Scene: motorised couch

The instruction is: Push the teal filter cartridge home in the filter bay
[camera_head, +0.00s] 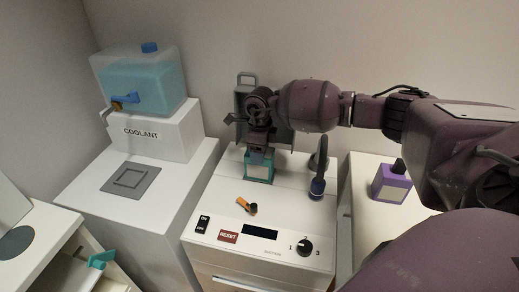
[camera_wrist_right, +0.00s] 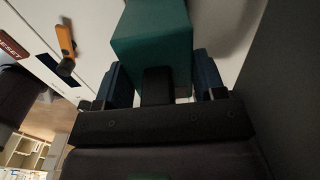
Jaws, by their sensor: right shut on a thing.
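The teal filter cartridge (camera_head: 259,172) is at the top of the white machine, upright, below my right gripper (camera_head: 258,150). In the right wrist view the teal cartridge (camera_wrist_right: 152,45) fills the upper middle. The blue fingers of my right gripper (camera_wrist_right: 160,82) lie on either side of it, with a black part between them. The gripper is shut on the cartridge. The filter bay opening is hidden by the cartridge and gripper, so I cannot tell how deep the cartridge sits. A grey upright panel with a handle (camera_head: 245,82) stands behind the gripper. My left gripper is out of view.
An orange lever (camera_head: 243,204) and a dark blue nozzle (camera_head: 317,187) are close by on the white machine (camera_head: 215,185). Its front has a RESET button (camera_head: 228,236) and a knob (camera_head: 305,246). A purple cartridge (camera_head: 391,184) stands right. The coolant tank (camera_head: 142,85) is left.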

